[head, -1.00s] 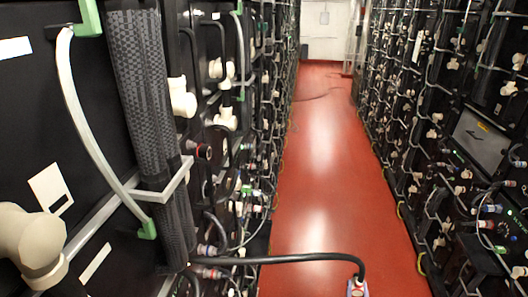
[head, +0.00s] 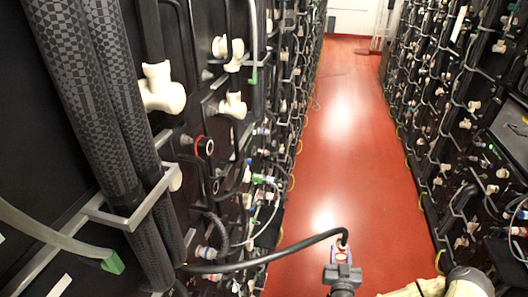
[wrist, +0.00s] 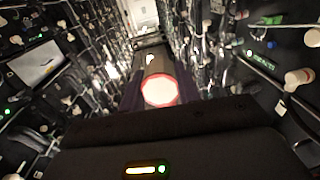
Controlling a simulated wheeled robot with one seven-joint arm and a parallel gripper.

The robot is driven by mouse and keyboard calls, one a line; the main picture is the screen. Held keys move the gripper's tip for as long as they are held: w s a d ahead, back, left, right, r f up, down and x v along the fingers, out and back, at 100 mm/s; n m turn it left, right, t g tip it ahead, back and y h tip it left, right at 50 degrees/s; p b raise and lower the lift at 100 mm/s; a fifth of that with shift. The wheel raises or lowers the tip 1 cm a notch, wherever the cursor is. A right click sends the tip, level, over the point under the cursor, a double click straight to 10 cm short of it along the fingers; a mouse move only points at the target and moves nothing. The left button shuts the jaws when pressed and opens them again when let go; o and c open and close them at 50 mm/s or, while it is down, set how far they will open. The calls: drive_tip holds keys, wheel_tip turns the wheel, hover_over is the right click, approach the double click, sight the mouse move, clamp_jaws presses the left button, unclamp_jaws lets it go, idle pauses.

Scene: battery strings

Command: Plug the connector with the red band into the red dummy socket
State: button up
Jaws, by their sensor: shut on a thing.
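The connector with the red band (head: 342,256) is held out over the red aisle floor in the head view, low and right of centre. A black cable runs from its top to the left rack. In the wrist view its pale end face (wrist: 158,91) has a red ring around it. My gripper (head: 342,270) is shut on the connector; in the wrist view its dark fingers lie on both sides of it. The red dummy socket (head: 204,146), a dark round opening with a red rim, is on the left rack, up and left of my gripper and well apart from it.
The left rack carries cream elbow fittings (head: 161,88), looped black hoses and a metal bracket (head: 135,215) around thick patterned conduits (head: 90,100). The right rack (head: 440,110) is similarly crowded. The red aisle floor (head: 335,140) between them is clear.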

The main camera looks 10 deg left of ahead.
drive_tip(key=shift+s+r, duration=0.1)
drive_tip(key=shift+s, duration=0.05)
drive_tip(key=a+r+n+g+y+p, duration=0.2)
drive_tip(key=a+r+n+g+y, duration=0.3)
drive_tip(key=r, duration=0.5)
drive_tip(key=a+r+n+g+y+p, duration=0.25)
drive_tip(key=a+r+y, duration=0.4)
drive_tip(key=r, duration=0.35)
drive_tip(key=a+r+n+g+y+p, duration=0.35)
drive_tip(key=a+r+y, duration=0.2)
drive_tip(key=r, duration=0.55)
drive_tip(key=s+a+r+n+g, duration=0.2)
drive_tip(key=s+a+r+g, duration=0.1)
drive_tip(key=r, duration=0.2)
drive_tip(key=s+a+r+n+g+y+p, duration=0.1)
drive_tip(key=s+a+r+g, duration=0.2)
drive_tip(key=r, duration=0.2)
drive_tip(key=shift+s+a+r+n+p, duration=0.2)
drive_tip(key=shift+s+a+n+p, duration=0.1)
drive_tip(key=shift+n, duration=0.1)
drive_tip(key=shift+d, duration=0.1)
drive_tip(key=shift+w+a, duration=0.15)
drive_tip(key=shift+a, duration=1.3)
drive_tip(key=shift+w+a, duration=0.1)
drive_tip(key=shift+a, duration=1.3)
drive_tip(key=shift+w+a+p, duration=0.1)
drive_tip(key=shift+a+p, duration=0.3)
drive_tip(key=shift+a, duration=1.35)
